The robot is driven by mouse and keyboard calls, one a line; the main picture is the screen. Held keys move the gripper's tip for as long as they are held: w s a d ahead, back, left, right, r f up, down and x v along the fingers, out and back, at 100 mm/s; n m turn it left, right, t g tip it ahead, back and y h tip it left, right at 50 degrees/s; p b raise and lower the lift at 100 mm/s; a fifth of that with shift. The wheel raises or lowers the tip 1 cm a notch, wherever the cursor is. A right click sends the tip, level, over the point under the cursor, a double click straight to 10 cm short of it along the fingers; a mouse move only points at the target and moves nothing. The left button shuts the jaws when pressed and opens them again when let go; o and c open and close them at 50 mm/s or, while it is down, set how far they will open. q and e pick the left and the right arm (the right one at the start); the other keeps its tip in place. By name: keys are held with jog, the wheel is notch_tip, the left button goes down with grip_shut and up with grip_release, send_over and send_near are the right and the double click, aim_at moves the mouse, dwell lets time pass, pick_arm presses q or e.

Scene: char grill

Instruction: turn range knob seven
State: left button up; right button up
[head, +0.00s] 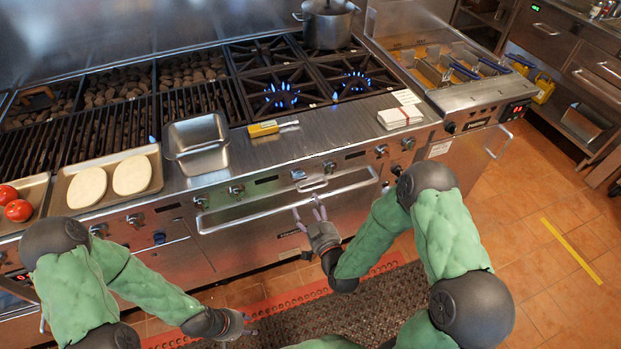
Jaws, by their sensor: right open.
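A row of metal range knobs runs along the front panel of the range. One knob (298,174) and another (329,166) sit near the middle. Another knob (381,150) and a last one (408,143) sit at the right end. I see no numbers, so I cannot tell which is knob seven. My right gripper (309,213) is open and empty, in front of the oven door and below the middle knobs. My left gripper (248,325) is low over the floor mat, far from the knobs; its fingers are too small to judge.
The oven handle (290,202) sticks out below the knobs. Two front burners are lit with blue flames. A metal pan (197,143), a yellow-handled tool (264,128) and a white stack (400,117) lie on the front ledge. A pot (327,24) stands on the back burner.

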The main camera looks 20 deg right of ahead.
aim_at(300, 180)
jog(key=shift+t, duration=0.4)
jog(key=w+b, duration=0.1)
jog(key=w, duration=0.2)
jog(key=w+r, duration=0.1)
jog(key=w, duration=0.3)
jog(key=w+b, duration=0.1)
jog(key=w, duration=0.2)
jog(key=shift+w+d+r+b, duration=0.15)
jog(key=shift+w+r+b, duration=0.05)
jog(key=shift+w+b, duration=0.1)
jog(key=c, duration=1.1)
